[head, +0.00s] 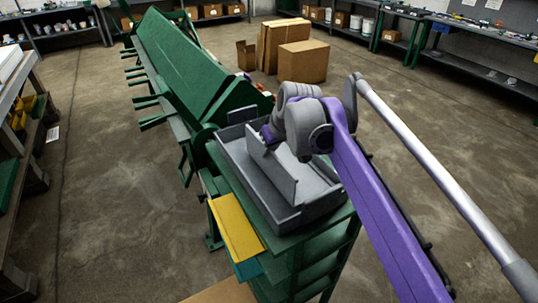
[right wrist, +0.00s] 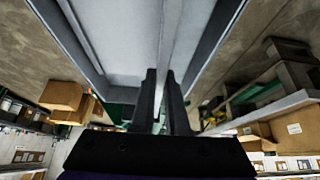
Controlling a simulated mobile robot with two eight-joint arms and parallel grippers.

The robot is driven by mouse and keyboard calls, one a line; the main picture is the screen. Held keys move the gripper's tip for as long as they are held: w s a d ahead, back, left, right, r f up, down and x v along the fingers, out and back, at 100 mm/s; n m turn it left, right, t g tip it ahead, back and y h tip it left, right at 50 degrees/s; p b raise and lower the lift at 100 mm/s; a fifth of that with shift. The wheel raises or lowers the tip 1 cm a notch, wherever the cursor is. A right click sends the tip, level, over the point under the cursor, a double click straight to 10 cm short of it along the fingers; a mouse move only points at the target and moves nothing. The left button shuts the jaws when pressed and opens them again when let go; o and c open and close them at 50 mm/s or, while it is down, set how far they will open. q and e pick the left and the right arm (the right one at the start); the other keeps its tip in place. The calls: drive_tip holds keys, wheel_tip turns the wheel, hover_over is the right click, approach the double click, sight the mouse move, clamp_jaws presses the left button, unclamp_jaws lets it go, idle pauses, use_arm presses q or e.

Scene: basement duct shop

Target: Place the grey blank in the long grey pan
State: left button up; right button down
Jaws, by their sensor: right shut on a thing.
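The long grey pan (head: 290,219) is an open tray on top of the green stand in the head view. The grey blank (head: 272,176) is a flat plate, tilted up on edge within the pan's outline. Whether its lower edge touches the pan floor I cannot tell. My right gripper (head: 268,137) is shut on the blank's upper edge; my wrist partly hides the pan behind it. In the right wrist view the two dark fingers (right wrist: 164,98) point at grey sheet surfaces, close together. My left gripper is not in view.
A long green machine with handles (head: 180,60) stretches away behind the pan. Cardboard boxes (head: 303,62) stand on the floor at the back.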

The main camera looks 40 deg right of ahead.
drive_tip(key=shift+f, duration=0.75)
drive_tip(key=shift+f, duration=0.2)
drive_tip(key=c, duration=0.9)
unclamp_jaws()
drive_tip(key=v, duration=1.2)
drive_tip(key=shift+r+p, duration=0.25)
drive_tip(key=shift+p, duration=0.1)
